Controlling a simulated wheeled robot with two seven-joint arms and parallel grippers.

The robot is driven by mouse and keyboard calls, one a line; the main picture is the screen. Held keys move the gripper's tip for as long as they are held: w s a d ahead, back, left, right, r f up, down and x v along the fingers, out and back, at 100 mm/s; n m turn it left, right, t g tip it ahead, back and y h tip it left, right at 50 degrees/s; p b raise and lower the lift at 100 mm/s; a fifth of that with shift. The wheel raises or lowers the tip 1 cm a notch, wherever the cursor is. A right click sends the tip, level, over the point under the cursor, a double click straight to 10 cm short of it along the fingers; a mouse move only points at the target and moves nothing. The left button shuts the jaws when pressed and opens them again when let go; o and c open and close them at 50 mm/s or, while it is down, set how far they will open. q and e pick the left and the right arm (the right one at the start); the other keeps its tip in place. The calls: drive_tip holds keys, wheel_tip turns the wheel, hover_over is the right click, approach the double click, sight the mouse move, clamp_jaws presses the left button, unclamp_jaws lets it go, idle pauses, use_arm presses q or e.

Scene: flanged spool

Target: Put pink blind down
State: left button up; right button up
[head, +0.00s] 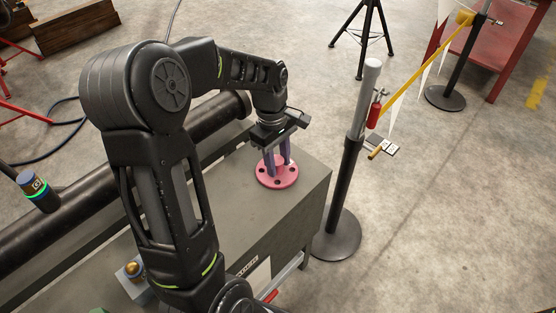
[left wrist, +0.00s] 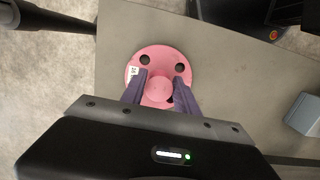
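The pink blind (head: 277,178) is a round flange with dark bolt holes and a raised central hub. It lies flat at the right end of the grey cabinet top (head: 240,207); whether it touches the top or hangs just above it is hard to tell. My left gripper (head: 277,160) points straight down, its two purple fingers on either side of the hub. In the left wrist view the pink blind (left wrist: 160,58) shows its hub between the fingertips (left wrist: 160,82), which appear to press on it. A small white label is on the disc. My right gripper is not in view.
A black-based stanchion post (head: 349,165) stands close to the cabinet's right end. A dark pipe (head: 95,204) lies along the back left. The cabinet top in front of the blind is clear.

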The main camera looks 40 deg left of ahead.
use_arm(q)
drive_tip(key=shift+o, duration=1.3)
drive_tip(key=shift+r, duration=0.25)
wheel_tip(320, 180, up, 12)
drive_tip(key=a+p, duration=0.1)
drive_tip(key=shift+a+f+p, duration=0.15)
drive_tip(key=shift+a+p, duration=0.05)
drive_tip(key=shift+p, duration=0.2)
